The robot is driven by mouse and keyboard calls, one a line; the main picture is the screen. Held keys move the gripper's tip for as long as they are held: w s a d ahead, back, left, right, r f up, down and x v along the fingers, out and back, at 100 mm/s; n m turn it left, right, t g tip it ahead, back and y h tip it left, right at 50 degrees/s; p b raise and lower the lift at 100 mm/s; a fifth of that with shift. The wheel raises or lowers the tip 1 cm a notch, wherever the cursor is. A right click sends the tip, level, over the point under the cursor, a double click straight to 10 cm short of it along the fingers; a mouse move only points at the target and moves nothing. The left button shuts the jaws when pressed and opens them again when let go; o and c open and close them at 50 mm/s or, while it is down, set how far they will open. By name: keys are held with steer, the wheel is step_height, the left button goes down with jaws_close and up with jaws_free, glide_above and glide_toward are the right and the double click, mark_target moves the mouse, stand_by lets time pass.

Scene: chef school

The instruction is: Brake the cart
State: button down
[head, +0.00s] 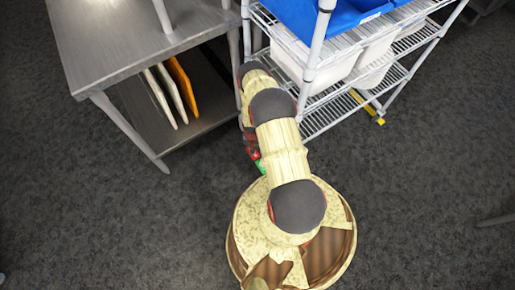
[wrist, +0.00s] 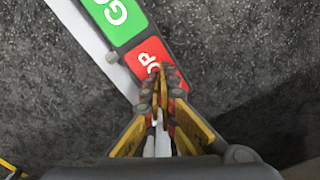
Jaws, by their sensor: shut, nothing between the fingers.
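The cart (head: 345,52) is a metal wire-shelf unit at the top of the head view. In the wrist view its brake pedal has a green GO part (wrist: 115,20) at the top and a red STOP part (wrist: 149,55) below it. In the head view a bit of green (head: 261,168) shows beside my arm. My gripper (wrist: 162,72) is shut and empty, its fingertips over the lower part of the red STOP end and covering some letters. I cannot tell whether they touch it. My arm hides most of this area in the head view.
A steel table (head: 140,40) stands left of the cart, with white and orange boards (head: 182,88) on its lower shelf. The cart carries a blue bin (head: 315,15) and white bins (head: 372,55). The dark floor (head: 430,190) at right is mostly clear.

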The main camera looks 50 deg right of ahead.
steer(key=shift+f, duration=0.25)
steer(key=shift+r, duration=0.15)
steer(key=shift+r+p, duration=2.05)
steer(key=shift+r, duration=1.35)
